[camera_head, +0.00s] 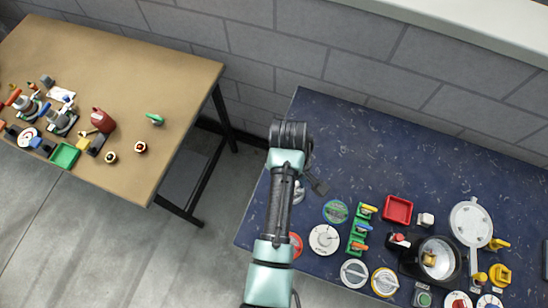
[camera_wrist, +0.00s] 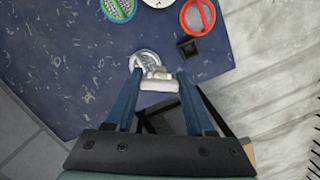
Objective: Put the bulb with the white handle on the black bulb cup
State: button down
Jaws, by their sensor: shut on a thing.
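In the wrist view my gripper (camera_wrist: 160,73) has its two blue fingers closed on the bulb with the white handle (camera_wrist: 160,85). The white handle lies across between the fingertips, and a pale, small end shows just beyond it. The held bulb appears over the table's edge region, in front of a silver round plate (camera_wrist: 144,57). A small black square cup (camera_wrist: 189,48), which looks like the black bulb cup, sits on the blue table to the right of the fingertips, apart from the bulb. In the head view my arm hides the held bulb and the cup.
A red ring sign (camera_wrist: 198,15) and a green disc (camera_wrist: 118,8) lie beyond on the blue table (camera_head: 380,140). A red tray (camera_head: 397,210) and a silver pot (camera_head: 437,258) stand to the right. The table's back is clear. A brown table (camera_head: 130,70) stands left, across a gap.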

jog(key=s+a+f+n, duration=0.1)
jog(key=s+f+n, duration=0.1)
jog(key=s+a+f+n+b, duration=0.1)
jog(key=s+f+n, duration=0.1)
jog(key=f, duration=0.1)
jog(key=s+a+f+n+b, duration=0.1)
jog(key=s+f+n, duration=0.1)
jog(key=f, duration=0.1)
jog(key=shift+s+a+f+t+h, duration=0.2)
jog(key=shift+a+t+h, duration=0.1)
jog(key=shift+t, duration=0.1)
jog(key=shift+f, duration=0.2)
jog(key=shift+p, duration=0.55)
dwell(0.7)
jog(key=shift+f, duration=0.1)
dwell(0.4)
jog(key=shift+f+b, duration=0.4)
jog(key=shift+f, duration=0.05)
jog(key=shift+f, duration=0.2)
dwell(0.4)
jog(key=shift+f, duration=0.3)
